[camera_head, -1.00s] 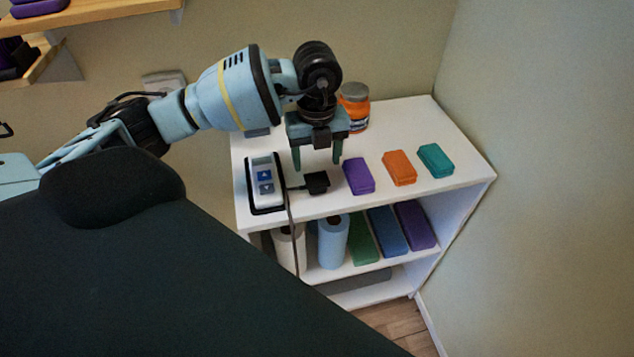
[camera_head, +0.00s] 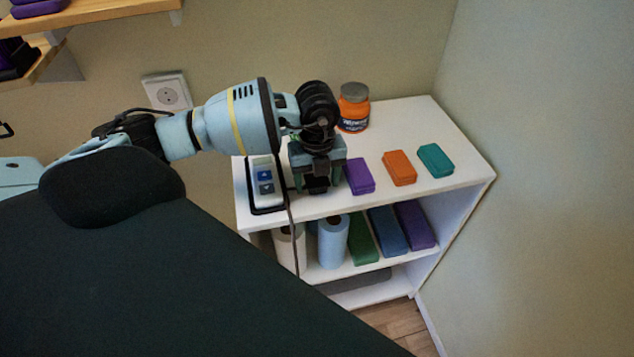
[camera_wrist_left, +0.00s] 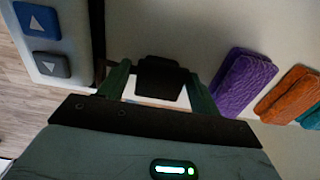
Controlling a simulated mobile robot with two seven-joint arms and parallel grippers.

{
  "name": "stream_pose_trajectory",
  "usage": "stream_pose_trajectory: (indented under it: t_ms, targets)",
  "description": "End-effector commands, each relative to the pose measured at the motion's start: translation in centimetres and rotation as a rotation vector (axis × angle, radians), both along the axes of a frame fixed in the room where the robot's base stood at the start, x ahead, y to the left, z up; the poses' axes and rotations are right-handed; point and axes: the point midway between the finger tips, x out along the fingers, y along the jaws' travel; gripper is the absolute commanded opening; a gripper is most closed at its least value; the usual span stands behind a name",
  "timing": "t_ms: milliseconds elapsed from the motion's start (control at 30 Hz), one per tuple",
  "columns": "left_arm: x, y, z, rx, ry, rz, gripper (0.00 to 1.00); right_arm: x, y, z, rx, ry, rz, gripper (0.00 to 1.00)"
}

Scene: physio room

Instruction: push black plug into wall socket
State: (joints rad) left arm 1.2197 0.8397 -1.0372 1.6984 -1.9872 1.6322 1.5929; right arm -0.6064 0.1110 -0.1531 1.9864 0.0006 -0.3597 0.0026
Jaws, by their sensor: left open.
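The black plug (camera_head: 316,185) lies on the white shelf top, between the fingers of my left gripper (camera_head: 318,186). My left gripper (camera_wrist_left: 160,88) is open and reaches down around the plug. My right gripper is not in view.
A grey hand control (camera_head: 264,180) in a black holder stands left of the plug, with a cable (camera_head: 290,225) hanging down the front. Purple (camera_head: 358,176), orange (camera_head: 399,168) and teal (camera_head: 436,160) blocks lie to the right. An orange jar (camera_head: 353,108) stands behind. A dark padded table (camera_head: 200,270) fills the foreground.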

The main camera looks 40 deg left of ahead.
Motion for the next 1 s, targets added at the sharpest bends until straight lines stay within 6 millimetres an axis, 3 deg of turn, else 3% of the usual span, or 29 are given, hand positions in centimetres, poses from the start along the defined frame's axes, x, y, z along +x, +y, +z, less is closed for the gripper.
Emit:
stream_pose_trajectory:
  t_ms: [267,567,1000]
  targets:
    - [0.0,0.0,0.0,0.001,-0.001,0.000,0.64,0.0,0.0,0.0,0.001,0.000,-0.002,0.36]
    - [0.0,0.0,0.1,0.001,-0.001,0.000,0.27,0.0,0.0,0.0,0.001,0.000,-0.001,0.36]
    - [0.1,0.0,1.1,0.002,-0.003,0.001,0.27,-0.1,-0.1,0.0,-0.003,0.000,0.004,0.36]
